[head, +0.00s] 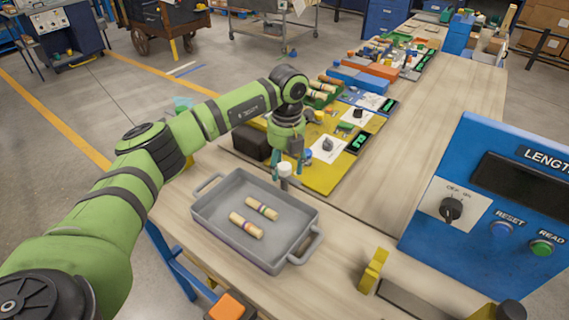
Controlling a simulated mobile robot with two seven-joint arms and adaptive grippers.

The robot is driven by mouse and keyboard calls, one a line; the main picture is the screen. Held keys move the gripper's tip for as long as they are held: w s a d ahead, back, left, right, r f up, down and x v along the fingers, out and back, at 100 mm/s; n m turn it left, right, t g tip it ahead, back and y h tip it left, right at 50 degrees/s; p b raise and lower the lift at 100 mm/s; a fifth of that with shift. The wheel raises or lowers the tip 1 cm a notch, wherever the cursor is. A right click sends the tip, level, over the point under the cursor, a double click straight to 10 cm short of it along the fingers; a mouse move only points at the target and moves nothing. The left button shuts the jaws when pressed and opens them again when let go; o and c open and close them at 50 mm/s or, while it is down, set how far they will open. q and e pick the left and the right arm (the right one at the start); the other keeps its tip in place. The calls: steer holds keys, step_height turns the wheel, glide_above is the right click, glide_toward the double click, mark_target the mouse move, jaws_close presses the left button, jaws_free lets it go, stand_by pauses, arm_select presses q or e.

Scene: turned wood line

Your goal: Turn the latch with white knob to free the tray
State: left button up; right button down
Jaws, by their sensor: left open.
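The grey tray (212,218) lies on the wooden bench, with two pale turned wood pieces (246,225) with coloured bands in it. The latch's white knob (285,169) stands at the tray's far edge, on a short dark stem. My left gripper (288,172) points down at the knob, with its open fingers on either side of it. I cannot tell whether a finger touches the knob. The lower part of the latch is mostly hidden behind the tray rim. My right gripper is not in view.
A yellow board (325,179) with a dial lies just behind the tray. A blue length gauge box (480,215) stands at the right. A yellow bracket (374,270) sits at the front right. Bare bench lies between the tray and the blue box.

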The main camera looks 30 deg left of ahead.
mark_target(286, 167)
arm_select(q)
steer(key=shift+w+r, duration=0.1)
steer(key=shift+r, duration=0.4)
step_height(286, 167, up, 11)
steer(key=shift+d, duration=0.15)
